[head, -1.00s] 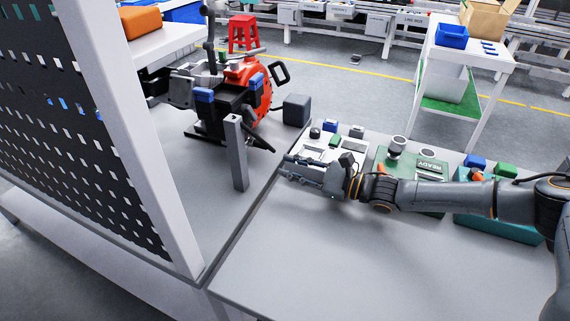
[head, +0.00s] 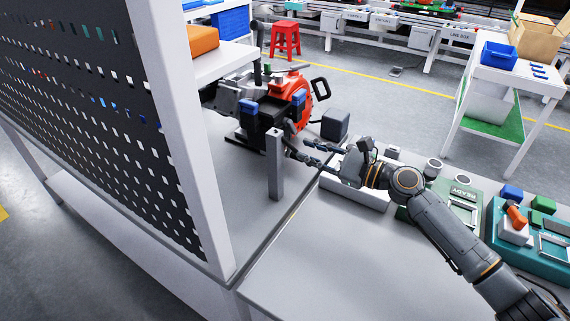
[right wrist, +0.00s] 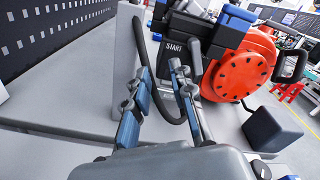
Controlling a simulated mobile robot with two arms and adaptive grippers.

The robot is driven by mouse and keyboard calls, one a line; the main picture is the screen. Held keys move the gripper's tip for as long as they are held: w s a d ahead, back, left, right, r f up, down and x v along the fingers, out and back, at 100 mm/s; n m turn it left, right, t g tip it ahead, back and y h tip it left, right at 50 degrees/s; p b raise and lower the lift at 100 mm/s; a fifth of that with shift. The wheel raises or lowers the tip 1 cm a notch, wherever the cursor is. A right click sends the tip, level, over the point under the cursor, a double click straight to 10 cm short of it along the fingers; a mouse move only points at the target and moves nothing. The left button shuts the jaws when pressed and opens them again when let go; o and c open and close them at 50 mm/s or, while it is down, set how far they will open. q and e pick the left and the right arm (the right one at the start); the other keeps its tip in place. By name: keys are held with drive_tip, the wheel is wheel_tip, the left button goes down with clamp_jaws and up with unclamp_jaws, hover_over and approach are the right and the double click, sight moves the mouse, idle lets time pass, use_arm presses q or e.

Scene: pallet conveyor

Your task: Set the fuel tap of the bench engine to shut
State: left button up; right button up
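The bench engine (head: 250,98) stands on the grey bench at upper centre in the head view, with a round red housing (head: 301,102) and blue-capped parts. In the right wrist view the red housing (right wrist: 238,75) is at right, beside a black box marked START (right wrist: 178,50). I cannot pick out the fuel tap or its setting for certain. My right gripper (head: 300,150) is just in front of the engine, near a grey post. In the right wrist view its fingers (right wrist: 160,72) are apart, with a black hose (right wrist: 150,82) showing between them. My left gripper is not in view.
The grey post (head: 275,170) stands left of my right gripper. A dark block (head: 335,124) sits right of the engine. A perforated panel (head: 100,110) borders the left. Green and teal boxes (head: 550,245) line the right bench. The front bench top is clear.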

wheel_tip(320, 180, down, 7)
drive_tip(key=shift+d+f+b, duration=0.1)
drive_tip(key=shift+f+b, duration=0.05)
drive_tip(key=shift+b, duration=0.5)
drive_tip(key=x, duration=0.6)
drive_tip(key=shift+w+a+f+p, duration=0.1)
drive_tip(key=shift+a+p, duration=0.2)
drive_tip(key=shift+p, duration=0.1)
drive_tip(key=shift+w+a, duration=0.25)
drive_tip(key=shift+a, duration=0.1)
drive_tip(key=shift+f, duration=0.1)
clamp_jaws()
